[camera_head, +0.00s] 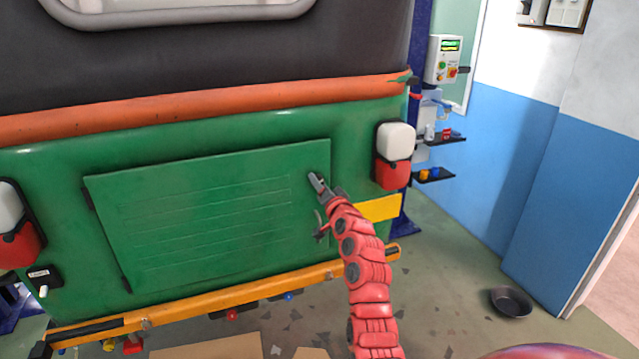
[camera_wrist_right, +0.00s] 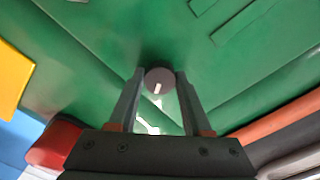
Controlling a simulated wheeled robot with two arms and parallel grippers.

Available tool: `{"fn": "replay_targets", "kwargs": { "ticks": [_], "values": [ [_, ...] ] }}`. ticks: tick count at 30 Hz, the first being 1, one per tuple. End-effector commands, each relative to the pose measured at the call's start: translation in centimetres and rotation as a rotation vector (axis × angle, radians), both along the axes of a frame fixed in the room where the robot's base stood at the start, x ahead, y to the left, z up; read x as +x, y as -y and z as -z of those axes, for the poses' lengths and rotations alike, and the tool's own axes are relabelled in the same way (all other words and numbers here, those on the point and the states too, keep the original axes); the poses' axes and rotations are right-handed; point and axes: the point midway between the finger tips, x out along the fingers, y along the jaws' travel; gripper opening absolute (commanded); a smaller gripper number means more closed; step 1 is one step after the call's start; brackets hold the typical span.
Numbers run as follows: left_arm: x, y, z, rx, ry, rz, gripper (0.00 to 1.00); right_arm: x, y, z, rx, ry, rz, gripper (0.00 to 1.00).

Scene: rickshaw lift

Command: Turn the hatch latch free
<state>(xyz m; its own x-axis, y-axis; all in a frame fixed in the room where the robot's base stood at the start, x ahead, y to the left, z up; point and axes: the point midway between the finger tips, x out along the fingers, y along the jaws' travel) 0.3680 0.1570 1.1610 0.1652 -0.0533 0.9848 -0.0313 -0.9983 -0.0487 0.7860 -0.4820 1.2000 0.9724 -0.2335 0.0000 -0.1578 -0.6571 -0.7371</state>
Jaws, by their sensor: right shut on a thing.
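The green hatch (camera_head: 210,215) is closed in the rear panel of the green rickshaw, with hinges on its left edge. My right gripper (camera_head: 317,184) reaches up to the hatch's right edge. In the right wrist view its two fingers (camera_wrist_right: 159,98) are shut on the round dark latch (camera_wrist_right: 158,80), which has a pale mark on its face. The latch is mostly hidden by the gripper in the head view. My left gripper is in neither view.
An orange bumper bar (camera_head: 200,302) runs below the hatch. A tail light (camera_head: 393,156) and a yellow plate (camera_head: 379,208) are right of my right gripper. A blue post (camera_head: 416,50) and a control box (camera_head: 446,60) stand beyond. A dark bowl (camera_head: 511,302) lies on the floor.

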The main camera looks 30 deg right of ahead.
Motion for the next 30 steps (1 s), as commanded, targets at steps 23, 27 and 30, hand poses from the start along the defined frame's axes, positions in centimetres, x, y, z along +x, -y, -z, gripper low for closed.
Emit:
{"fn": "replay_targets", "kwargs": {
  "ticks": [23,27,30],
  "values": [
    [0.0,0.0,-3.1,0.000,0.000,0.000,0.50,0.0,0.0,-0.1,0.511,0.123,0.000,0.00],
    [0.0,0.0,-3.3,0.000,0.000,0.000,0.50,0.0,0.0,-0.1,0.536,0.129,0.001,0.00],
    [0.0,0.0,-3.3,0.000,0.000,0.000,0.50,0.0,0.1,-0.1,0.544,0.131,0.001,0.00]
  ]
}}
